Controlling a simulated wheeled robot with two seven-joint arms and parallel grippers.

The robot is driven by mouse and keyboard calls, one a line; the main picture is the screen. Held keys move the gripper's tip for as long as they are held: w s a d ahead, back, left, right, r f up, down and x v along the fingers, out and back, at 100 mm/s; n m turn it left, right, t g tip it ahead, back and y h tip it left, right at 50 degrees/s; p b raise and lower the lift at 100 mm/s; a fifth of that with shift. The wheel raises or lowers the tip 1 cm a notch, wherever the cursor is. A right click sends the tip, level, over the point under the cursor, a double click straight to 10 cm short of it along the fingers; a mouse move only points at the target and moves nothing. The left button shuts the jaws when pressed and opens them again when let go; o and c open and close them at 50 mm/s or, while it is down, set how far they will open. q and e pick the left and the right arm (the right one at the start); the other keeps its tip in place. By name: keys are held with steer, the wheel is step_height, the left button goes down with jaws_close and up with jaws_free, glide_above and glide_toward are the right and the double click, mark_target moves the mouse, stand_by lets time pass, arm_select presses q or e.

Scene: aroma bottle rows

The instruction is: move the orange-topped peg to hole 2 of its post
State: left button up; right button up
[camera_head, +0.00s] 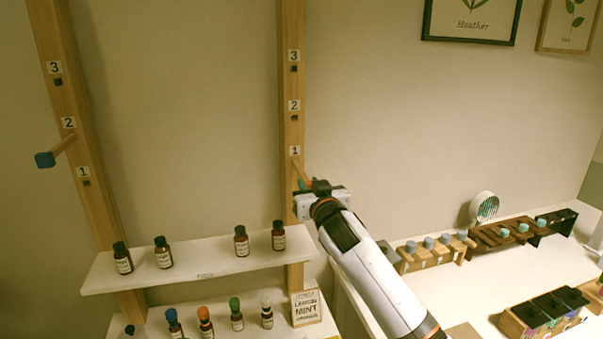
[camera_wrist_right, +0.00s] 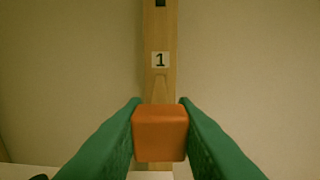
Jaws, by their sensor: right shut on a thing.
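The orange-topped peg shows in the right wrist view as an orange block (camera_wrist_right: 160,133) between the two green fingers of my right gripper (camera_wrist_right: 160,122), which is shut on it. In the head view the peg's wooden shaft (camera_head: 300,170) runs to the right post (camera_head: 290,134) just below label 1. My right gripper (camera_head: 310,187) is at the peg's outer end and hides most of the orange top. On the right post, hole 2 (camera_head: 295,118) and hole 3 (camera_head: 294,69) are empty. My left gripper is not in view.
The left post (camera_head: 92,200) bears a blue-topped peg (camera_head: 45,160) at 2. A white shelf (camera_head: 205,268) below spans both posts and holds several dark bottles. More bottles stand lower down. Racks (camera_head: 430,255) and boxes (camera_head: 540,312) are on the right counter.

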steer(key=p+v, duration=0.2)
steer(key=v, duration=0.5)
steer(key=shift+p, duration=0.4)
stand_by(0.8)
steer(key=shift+s, duration=0.1)
stand_by(0.9)
steer(key=shift+d+r, duration=0.1)
steer(key=shift+d, duration=0.05)
